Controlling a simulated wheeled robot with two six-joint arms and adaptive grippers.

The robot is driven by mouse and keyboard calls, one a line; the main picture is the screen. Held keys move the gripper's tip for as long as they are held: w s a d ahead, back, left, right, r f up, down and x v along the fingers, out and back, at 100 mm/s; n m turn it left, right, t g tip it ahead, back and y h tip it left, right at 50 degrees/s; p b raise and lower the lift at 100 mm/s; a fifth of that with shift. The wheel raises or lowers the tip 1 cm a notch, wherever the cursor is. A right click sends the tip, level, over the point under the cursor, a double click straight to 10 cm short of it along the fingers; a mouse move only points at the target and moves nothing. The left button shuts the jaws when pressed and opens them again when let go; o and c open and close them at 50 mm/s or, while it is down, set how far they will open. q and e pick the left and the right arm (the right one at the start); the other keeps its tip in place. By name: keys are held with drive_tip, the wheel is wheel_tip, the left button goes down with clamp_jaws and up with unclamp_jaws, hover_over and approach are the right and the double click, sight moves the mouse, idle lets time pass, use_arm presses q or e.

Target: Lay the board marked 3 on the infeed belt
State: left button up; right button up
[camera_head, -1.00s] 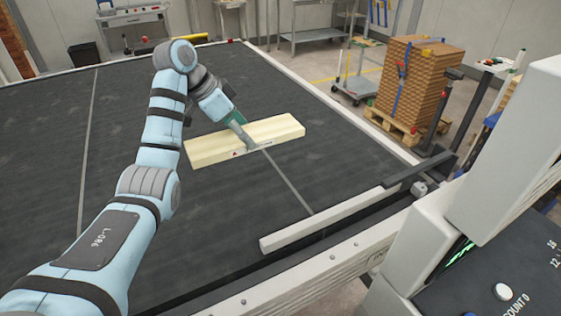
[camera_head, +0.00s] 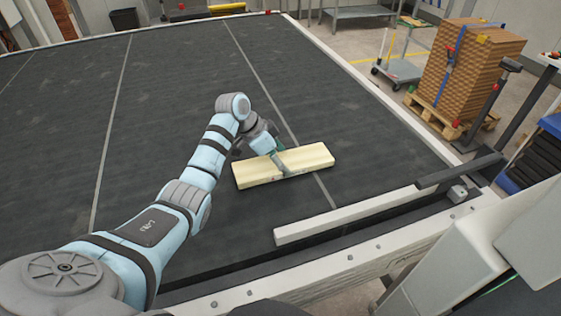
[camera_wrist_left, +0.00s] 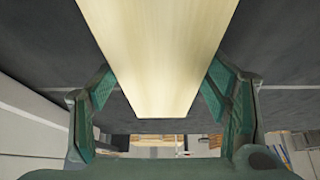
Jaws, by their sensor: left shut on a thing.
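A pale yellow board (camera_head: 262,176) is held low over the dark infeed belt (camera_head: 150,110), at its near right part, long side across the belt. I cannot tell whether it touches the belt. No number on it is legible; a small mark shows on its near edge. My left gripper (camera_head: 282,164) is shut on the board near its middle, from above. In the left wrist view the board (camera_wrist_left: 152,45) runs between the two green-padded fingers of the left gripper (camera_wrist_left: 158,92). My right gripper is not in view.
A pale guide rail (camera_head: 350,214) runs along the belt's near right side, with a dark bar (camera_head: 460,170) at its end. A strapped stack of boards (camera_head: 470,72) stands on a pallet beyond the belt. The belt left of my arm is clear.

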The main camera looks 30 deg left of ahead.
use_arm(q)
drive_tip(key=shift+f, duration=0.4)
drive_tip(key=shift+c, duration=0.6)
drive_tip(key=shift+s+r, duration=0.25)
drive_tip(key=shift+s, duration=0.15)
drive_tip(key=o, duration=1.1)
drive_tip(key=shift+f, duration=0.15)
drive_tip(key=shift+c, duration=0.2)
drive_tip(key=o, duration=0.4)
drive_tip(key=shift+w, duration=0.15)
drive_tip(key=shift+r, duration=0.25)
drive_tip(key=p+v, duration=0.1)
drive_tip(key=v, duration=1.1)
